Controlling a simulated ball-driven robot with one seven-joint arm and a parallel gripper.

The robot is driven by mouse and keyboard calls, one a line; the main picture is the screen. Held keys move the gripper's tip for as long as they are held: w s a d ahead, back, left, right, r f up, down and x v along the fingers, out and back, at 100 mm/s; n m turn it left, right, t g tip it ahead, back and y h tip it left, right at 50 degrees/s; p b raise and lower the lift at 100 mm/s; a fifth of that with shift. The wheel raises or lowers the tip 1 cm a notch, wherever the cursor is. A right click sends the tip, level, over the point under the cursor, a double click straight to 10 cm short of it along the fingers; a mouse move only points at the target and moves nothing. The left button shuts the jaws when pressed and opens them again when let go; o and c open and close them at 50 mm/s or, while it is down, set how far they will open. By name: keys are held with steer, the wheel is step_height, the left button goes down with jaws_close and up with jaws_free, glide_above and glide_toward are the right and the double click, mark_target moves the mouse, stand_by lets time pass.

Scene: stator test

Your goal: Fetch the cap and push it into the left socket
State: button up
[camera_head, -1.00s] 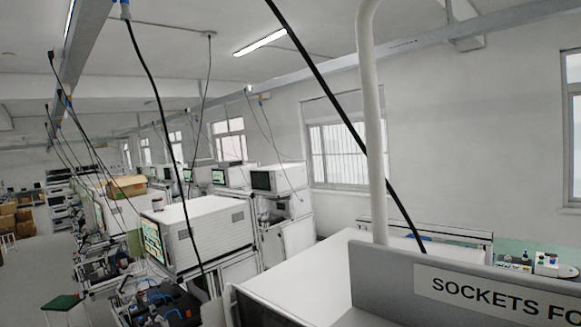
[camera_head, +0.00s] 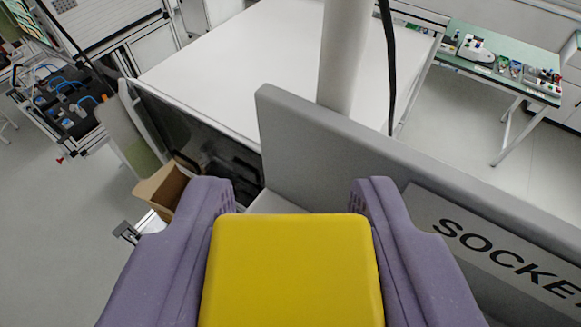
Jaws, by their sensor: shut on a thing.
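My gripper (camera_head: 294,215) shows at the bottom of the view, with one purple finger on each side. It is shut on a yellow block-like thing, which I take to be the cap (camera_head: 292,268). The cap fills the space between the fingers and its lower part is cut off by the picture's edge. A grey panel (camera_head: 330,150) stands just beyond the gripper. A white sign (camera_head: 500,250) on it reads "SOCKE", the rest cut off at the right. No socket is in view.
A white tabletop (camera_head: 235,65) lies behind the panel, with a pale upright post (camera_head: 345,55) and a black cable (camera_head: 388,70). A cardboard box (camera_head: 163,188) is at left. A green-topped bench (camera_head: 500,65) with small devices stands at far right. Open floor lies between.

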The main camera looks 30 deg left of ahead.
steer(key=shift+f, duration=0.55)
steer(key=shift+w+a+f+b, duration=0.15)
steer(key=shift+w+f+b, duration=0.2)
steer(key=shift+w+b, duration=0.05)
steer(key=shift+s+r, duration=0.1)
steer(key=shift+s, duration=0.15)
steer(key=shift+s+d, duration=0.15)
steer(key=shift+d, duration=0.05)
steer(key=shift+f+b, duration=1.2)
steer(key=shift+b, duration=0.45)
steer(key=o, duration=1.1)
steer(key=b+v, duration=0.1)
steer(key=v, duration=0.6)
steer(key=shift+s+d+r, duration=0.15)
steer(key=shift+s+d, duration=0.05)
steer(key=shift+s, duration=0.1)
